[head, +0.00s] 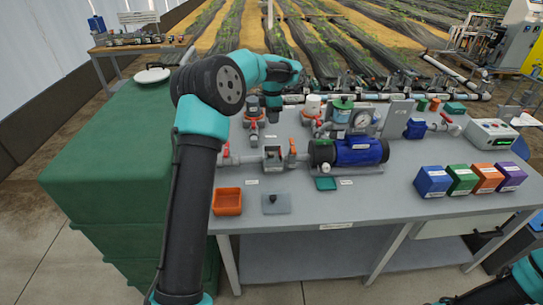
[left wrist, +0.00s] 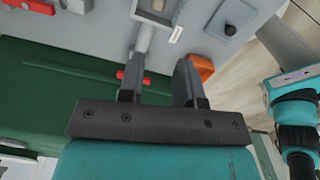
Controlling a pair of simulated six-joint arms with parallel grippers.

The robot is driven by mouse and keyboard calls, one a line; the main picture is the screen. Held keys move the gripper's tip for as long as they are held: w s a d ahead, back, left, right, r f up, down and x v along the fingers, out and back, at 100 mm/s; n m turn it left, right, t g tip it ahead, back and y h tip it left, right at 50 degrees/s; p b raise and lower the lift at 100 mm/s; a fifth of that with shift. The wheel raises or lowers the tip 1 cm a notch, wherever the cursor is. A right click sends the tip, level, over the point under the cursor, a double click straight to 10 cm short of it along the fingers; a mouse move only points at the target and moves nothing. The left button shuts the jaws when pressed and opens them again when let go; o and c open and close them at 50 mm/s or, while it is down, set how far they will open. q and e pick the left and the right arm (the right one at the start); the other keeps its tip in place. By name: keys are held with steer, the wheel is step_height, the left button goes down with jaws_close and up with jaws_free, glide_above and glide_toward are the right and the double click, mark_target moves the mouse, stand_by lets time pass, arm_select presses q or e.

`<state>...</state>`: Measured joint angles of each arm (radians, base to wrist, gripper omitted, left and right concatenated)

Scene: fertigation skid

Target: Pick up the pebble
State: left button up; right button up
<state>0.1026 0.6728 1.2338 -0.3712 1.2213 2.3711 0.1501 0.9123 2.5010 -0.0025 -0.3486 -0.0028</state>
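A small tan lump that looks like the pebble (left wrist: 157,5) sits in an open grey strainer box (head: 272,157) in the pipe line on the bench. It is at the top edge of the left wrist view; I cannot make it out clearly in the head view. The strainer's apparent lid, a grey plate with a dark knob (head: 276,204), lies on the bench in front. My right gripper is out of view.
An orange tray (head: 227,202) stands left of the plate. A blue pump (head: 358,150) is right of the strainer, with red-handled valves around the pipes. Several coloured boxes stand at the bench's right. A green tank (head: 110,150) adjoins the bench's left. The front middle of the bench is clear.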

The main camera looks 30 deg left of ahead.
arm_select(q)
glide_above(272, 153)
step_height(272, 153, down, 12)
steer(key=shift+f, duration=0.15)
stand_by(0.3)
steer(key=shift+f, duration=2.6)
steer(key=c, duration=0.6)
